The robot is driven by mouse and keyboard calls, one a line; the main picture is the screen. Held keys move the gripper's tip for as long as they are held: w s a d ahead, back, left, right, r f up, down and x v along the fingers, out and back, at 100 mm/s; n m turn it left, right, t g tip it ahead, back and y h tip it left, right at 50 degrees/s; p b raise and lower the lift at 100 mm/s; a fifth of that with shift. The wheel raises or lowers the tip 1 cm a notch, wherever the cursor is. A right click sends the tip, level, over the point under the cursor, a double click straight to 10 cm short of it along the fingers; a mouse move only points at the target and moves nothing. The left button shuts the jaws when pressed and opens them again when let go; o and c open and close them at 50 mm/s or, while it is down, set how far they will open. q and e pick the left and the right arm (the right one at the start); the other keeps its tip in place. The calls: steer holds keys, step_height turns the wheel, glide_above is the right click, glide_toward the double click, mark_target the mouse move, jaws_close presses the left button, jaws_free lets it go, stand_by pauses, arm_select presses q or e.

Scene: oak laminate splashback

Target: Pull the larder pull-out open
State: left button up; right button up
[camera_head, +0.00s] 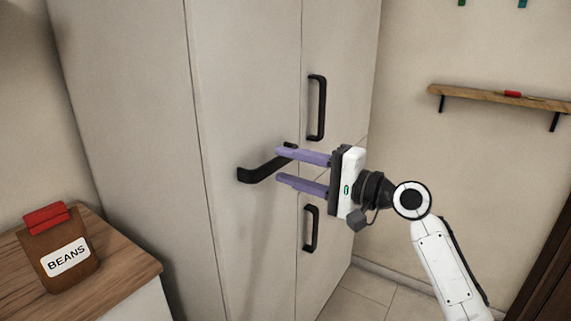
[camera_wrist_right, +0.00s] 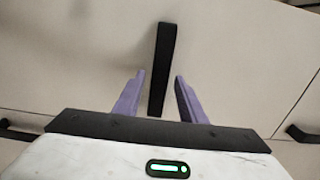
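The larder pull-out has a tall pale front (camera_head: 245,90) with a black bar handle (camera_head: 258,173), which in the head view slants up to the right. My right gripper (camera_head: 277,166) has purple fingers spread apart, their tips close to this handle. In the right wrist view the handle (camera_wrist_right: 163,60) appears in the gap between the two fingers (camera_wrist_right: 158,76), with space on both sides. I cannot tell whether either finger touches it. The pull-out front looks flush with the front beside it. My left gripper is not in view.
Two more black handles, an upper one (camera_head: 317,108) and a lower one (camera_head: 310,229), are on the fronts to the right. A wooden counter (camera_head: 120,262) with a beans bag (camera_head: 62,252) stands at left. A wall shelf (camera_head: 480,97) is at right. Tiled floor (camera_head: 362,297) is clear.

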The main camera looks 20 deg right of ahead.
steer(key=shift+w+a, duration=0.4)
steer(key=shift+w, duration=0.05)
jaws_close()
steer(key=shift+s, duration=0.1)
